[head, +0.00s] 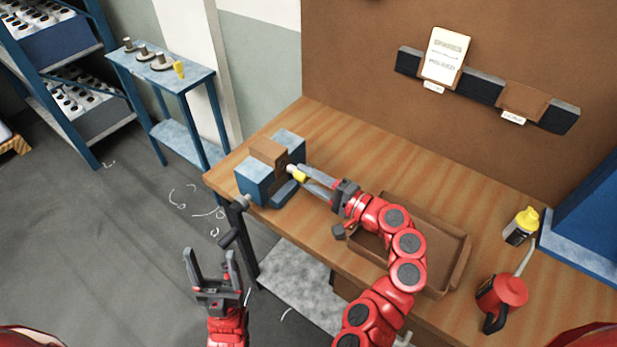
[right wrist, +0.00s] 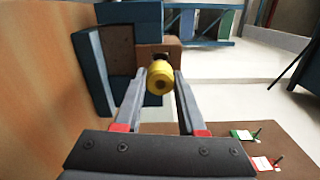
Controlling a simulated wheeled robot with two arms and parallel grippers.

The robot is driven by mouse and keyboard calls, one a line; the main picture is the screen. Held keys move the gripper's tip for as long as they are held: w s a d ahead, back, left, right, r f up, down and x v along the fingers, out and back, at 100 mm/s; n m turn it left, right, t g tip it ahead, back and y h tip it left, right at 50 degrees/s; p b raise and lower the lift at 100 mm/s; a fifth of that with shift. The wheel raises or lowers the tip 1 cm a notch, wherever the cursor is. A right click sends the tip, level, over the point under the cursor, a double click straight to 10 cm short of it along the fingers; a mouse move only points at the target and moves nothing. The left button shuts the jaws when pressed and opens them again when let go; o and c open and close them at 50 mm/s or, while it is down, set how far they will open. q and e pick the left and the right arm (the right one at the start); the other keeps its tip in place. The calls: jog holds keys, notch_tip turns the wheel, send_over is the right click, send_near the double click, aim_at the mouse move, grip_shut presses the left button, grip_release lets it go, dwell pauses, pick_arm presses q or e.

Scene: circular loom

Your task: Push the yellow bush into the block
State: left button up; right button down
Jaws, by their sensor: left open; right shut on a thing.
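The yellow bush (head: 299,176) is between the fingertips of my right gripper (head: 304,178), which is shut on it. In the right wrist view the bush (right wrist: 158,83) shows its round end with a dark centre hole. The brown block (head: 268,152) is clamped in a blue vise (head: 253,181) at the table's left end. The bush is close in front of the block's face; behind it in the right wrist view the block (right wrist: 172,47) shows part of a dark opening. I cannot tell whether they touch. My left gripper (head: 213,265) is open and empty, off the table's front edge.
A brown tray (head: 458,262) lies under my right arm. A red oil can (head: 502,295) and a yellow-topped bottle (head: 522,226) stand at the right. A small blue bench (head: 190,82) stands beyond the table's left end. The wooden tabletop (head: 345,150) behind my right gripper is clear.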

aim_at(295, 171)
jog(key=shift+w+a, duration=0.15)
jog(key=shift+a, duration=0.05)
jog(key=shift+w+a, duration=0.45)
jog(key=shift+a, duration=0.15)
jog(key=shift+w+a, duration=0.15)
jog(key=shift+a, duration=0.05)
dwell(0.3)
jog(key=shift+w+a, duration=0.35)
jog(key=shift+a, duration=0.15)
jog(key=shift+c, duration=2.1)
grip_release()
